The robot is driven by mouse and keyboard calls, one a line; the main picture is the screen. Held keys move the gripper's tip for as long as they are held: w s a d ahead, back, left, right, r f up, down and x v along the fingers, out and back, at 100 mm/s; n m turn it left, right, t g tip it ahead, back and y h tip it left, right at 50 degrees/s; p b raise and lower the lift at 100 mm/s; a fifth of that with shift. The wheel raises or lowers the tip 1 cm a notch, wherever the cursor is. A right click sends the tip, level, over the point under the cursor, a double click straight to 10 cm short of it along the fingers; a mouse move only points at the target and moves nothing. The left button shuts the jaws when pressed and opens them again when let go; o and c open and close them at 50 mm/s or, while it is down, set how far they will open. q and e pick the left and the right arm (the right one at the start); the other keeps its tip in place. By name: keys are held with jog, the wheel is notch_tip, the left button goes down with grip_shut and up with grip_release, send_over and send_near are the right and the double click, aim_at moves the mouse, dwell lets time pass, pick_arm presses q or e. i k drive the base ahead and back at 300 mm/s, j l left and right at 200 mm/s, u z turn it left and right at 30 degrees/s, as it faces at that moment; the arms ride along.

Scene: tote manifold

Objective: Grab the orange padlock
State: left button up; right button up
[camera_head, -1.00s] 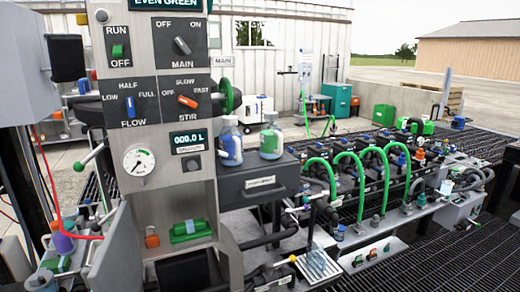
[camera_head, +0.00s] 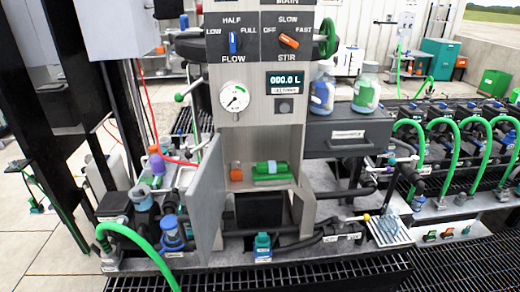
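A small orange object that looks like the padlock (camera_head: 236,172) sits at the left side of the recess in the grey control column (camera_head: 262,125). It is small in the picture, so its shackle is hard to make out. A green block (camera_head: 270,170) lies just to its right in the same recess. A grey door panel (camera_head: 207,195) stands swung open to the left of the recess, close to the orange object. Neither of my grippers shows in the head view.
Two lidded jars (camera_head: 366,90) stand on a dark drawer box (camera_head: 347,133) at the right. Green hoses (camera_head: 450,150) arch over the bench farther right. A blue-capped valve (camera_head: 170,233) and a green hose (camera_head: 125,235) are low on the left. A black grating (camera_head: 270,277) runs along the front.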

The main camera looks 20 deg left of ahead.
aim_at(236, 174)
jog(key=i+j, duration=0.15)
jog(key=j, duration=0.45)
jog(key=i+j+z, duration=0.15)
jog(key=j, duration=1)
jog(key=i+l+u, duration=0.45)
jog(key=l, duration=0.15)
